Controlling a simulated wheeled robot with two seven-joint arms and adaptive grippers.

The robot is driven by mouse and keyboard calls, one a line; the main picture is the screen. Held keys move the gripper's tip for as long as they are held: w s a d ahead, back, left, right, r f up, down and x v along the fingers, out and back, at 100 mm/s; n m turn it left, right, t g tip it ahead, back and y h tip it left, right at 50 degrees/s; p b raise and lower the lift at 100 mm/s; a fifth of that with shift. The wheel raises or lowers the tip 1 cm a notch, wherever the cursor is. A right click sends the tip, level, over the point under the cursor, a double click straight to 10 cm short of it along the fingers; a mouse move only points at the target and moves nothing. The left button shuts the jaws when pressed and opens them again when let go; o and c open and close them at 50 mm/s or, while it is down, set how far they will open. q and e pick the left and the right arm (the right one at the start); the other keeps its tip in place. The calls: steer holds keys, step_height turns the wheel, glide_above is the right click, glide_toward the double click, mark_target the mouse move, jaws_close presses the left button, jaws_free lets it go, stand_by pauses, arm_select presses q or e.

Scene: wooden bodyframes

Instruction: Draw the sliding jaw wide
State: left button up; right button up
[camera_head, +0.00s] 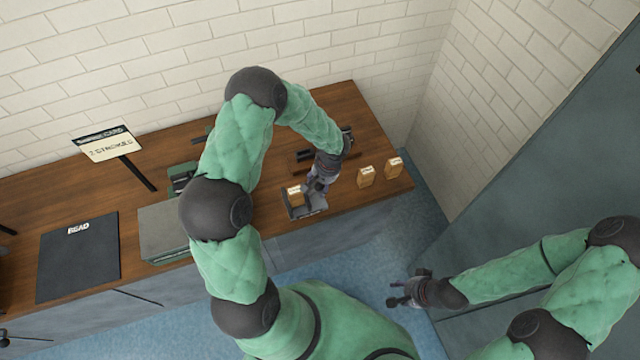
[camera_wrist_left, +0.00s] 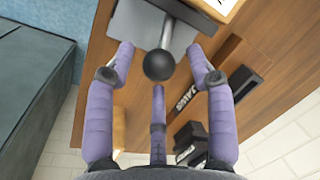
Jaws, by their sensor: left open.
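A grey metal fixture (camera_head: 318,208) sits near the bench's front edge, with a labelled wooden block (camera_head: 294,195) on it. My left gripper (camera_head: 315,188) is over the fixture. Its fingers (camera_wrist_left: 160,75) are open around the knob, with gaps visible at the sides. A dark part marked JAWS (camera_wrist_left: 187,97) lies on the wood beside them. In the head view my gripper hides the knob. My right gripper (camera_head: 396,292) is open and empty over the floor.
Two more labelled blocks (camera_head: 366,177) (camera_head: 394,167) stand right of the fixture. Dark bars (camera_head: 305,156) lie behind my left gripper. A grey box (camera_head: 160,228), a black READ board (camera_head: 78,256) and a sign (camera_head: 108,146) are to the left. A brick wall stands behind.

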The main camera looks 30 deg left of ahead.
arm_select(q)
steer(key=shift+f, duration=0.25)
jaws_close()
steer(key=shift+w+d+b, duration=0.9)
steer(key=shift+w+d, duration=0.5)
steer(key=shift+w, duration=0.3)
steer(key=shift+a+r, duration=0.1)
steer(key=shift+r, duration=0.05)
jaws_free()
steer(key=shift+w, duration=0.1)
